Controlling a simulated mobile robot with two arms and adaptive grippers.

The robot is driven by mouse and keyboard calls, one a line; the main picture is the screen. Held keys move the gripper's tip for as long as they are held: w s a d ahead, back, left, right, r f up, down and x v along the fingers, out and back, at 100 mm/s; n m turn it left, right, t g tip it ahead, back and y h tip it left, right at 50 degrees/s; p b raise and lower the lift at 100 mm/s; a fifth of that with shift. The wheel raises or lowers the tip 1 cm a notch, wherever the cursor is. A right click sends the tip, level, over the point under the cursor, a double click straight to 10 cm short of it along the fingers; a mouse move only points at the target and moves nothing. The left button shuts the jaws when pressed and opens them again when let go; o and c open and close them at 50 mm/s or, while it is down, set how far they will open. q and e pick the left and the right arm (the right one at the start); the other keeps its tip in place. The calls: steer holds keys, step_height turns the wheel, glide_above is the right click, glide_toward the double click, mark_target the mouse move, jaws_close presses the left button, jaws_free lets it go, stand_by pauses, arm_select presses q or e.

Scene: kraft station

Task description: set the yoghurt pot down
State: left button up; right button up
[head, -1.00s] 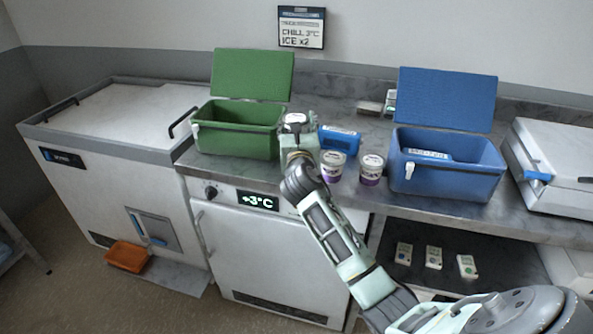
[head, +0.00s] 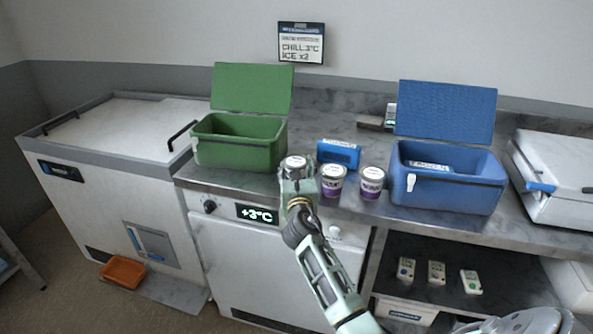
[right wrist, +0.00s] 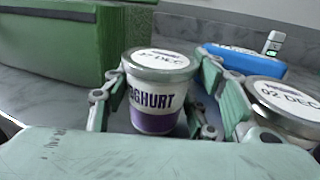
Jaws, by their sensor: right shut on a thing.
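My right gripper (head: 297,185) is shut on a yoghurt pot (right wrist: 156,92), white with a purple band and a lid dated "DEC". In the head view this pot (head: 296,163) is at the counter's front, right of the green box. In the right wrist view it sits upright between the fingers; I cannot tell whether its base touches the counter. A second yoghurt pot (head: 333,181) stands just right of the gripper, with its lid also in the right wrist view (right wrist: 285,98). A third pot (head: 371,183) stands further right. My left gripper is not in view.
An open green cool box (head: 240,155) is left of the gripper, an open blue cool box (head: 447,190) right of the pots. A blue pack (head: 338,153) lies behind the pots. The counter (head: 320,120) behind is mostly clear.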

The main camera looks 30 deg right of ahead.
steer(key=shift+f, duration=0.15)
steer(key=o, duration=1.3)
